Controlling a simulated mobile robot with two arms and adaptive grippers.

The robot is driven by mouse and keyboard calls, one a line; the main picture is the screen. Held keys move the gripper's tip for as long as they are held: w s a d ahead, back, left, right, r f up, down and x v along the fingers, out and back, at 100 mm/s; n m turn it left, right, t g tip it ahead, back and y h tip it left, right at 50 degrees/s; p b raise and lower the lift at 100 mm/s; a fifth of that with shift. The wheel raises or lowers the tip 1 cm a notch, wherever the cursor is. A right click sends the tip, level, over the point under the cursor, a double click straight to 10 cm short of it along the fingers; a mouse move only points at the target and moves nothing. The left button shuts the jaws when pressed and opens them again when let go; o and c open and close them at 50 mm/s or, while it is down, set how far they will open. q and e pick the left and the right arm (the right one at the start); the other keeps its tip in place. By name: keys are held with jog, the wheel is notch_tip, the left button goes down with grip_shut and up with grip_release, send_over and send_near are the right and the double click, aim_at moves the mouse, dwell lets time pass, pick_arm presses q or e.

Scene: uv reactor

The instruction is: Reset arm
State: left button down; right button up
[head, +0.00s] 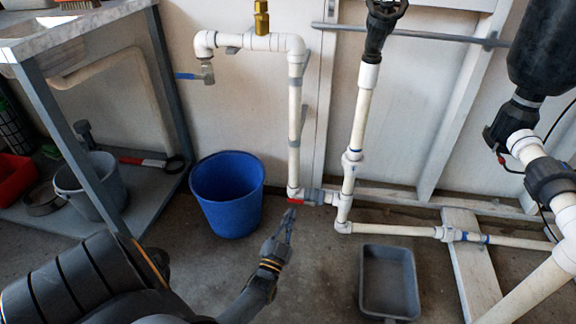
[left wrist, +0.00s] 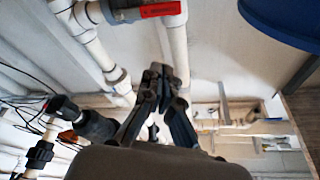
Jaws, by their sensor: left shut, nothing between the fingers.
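My left gripper (head: 287,222) is low over the floor in the head view, in front of the white pipes and to the right of the blue bucket. Its fingers are together with nothing between them. In the left wrist view the fingers (left wrist: 160,78) point toward the pipes. A red-handled valve (head: 306,199) sits on the low pipe just beyond the fingertips, with a gap that is hard to judge. The red handle (left wrist: 158,9) also shows at the top of the left wrist view. My right gripper does not show in either view.
A blue bucket (head: 228,193) stands by the wall. A grey tray (head: 389,283) lies on the floor to the right. A metal-legged bench (head: 75,135) with a lower shelf is at the left. White pipes (head: 295,120) and a black filter housing (head: 545,50) fill the back and right.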

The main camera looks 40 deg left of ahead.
pick_arm(q)
jog(key=shift+v, duration=1.15)
